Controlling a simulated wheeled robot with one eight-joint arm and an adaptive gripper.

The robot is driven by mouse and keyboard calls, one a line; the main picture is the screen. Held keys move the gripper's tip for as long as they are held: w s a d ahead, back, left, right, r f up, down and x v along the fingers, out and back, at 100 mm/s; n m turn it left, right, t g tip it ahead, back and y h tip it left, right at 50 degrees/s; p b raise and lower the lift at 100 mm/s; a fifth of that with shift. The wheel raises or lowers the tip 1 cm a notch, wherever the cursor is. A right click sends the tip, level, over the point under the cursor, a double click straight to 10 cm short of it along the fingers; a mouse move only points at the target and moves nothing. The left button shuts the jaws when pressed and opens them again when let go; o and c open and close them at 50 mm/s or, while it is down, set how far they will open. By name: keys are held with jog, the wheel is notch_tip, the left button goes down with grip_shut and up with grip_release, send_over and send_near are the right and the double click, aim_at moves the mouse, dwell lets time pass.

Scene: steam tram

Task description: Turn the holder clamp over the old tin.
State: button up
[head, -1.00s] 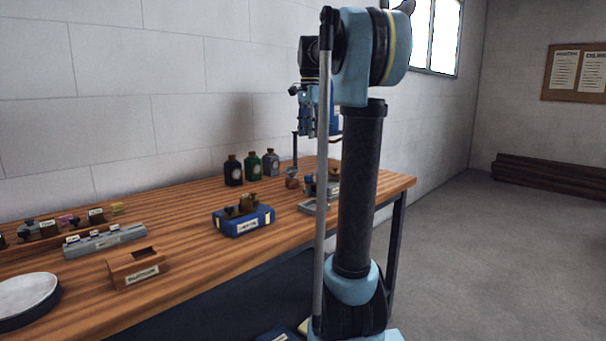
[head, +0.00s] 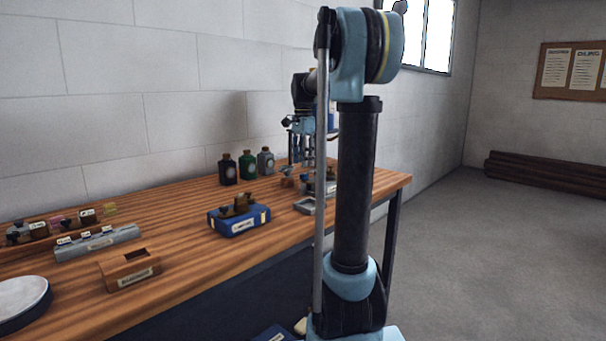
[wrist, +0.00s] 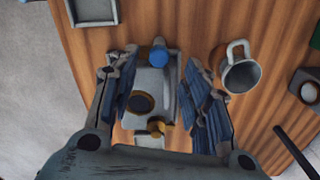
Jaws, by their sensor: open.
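My gripper (wrist: 163,100) is open in the wrist view, with one finger on each side of a grey holder (wrist: 153,83). The holder has a dark round opening, a blue round part (wrist: 158,56) at one end and a brass-coloured clamp-like piece (wrist: 152,130) at the other. Neither finger clearly touches it. I cannot tell for sure which part is the old tin. In the head view my gripper (head: 305,138) is above the far right end of the bench, and the grey holder (head: 328,187) is partly hidden behind my arm.
A mug (wrist: 238,70) stands right of the gripper in the wrist view, and a grey tray (wrist: 95,12) lies above left. On the bench (head: 190,250) are several bottles (head: 247,167), a blue box (head: 239,221), a wooden box (head: 130,270) and a grey rack (head: 97,243).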

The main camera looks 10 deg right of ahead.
aim_at(306, 179)
jog(key=shift+f, duration=2.6)
grip_shut()
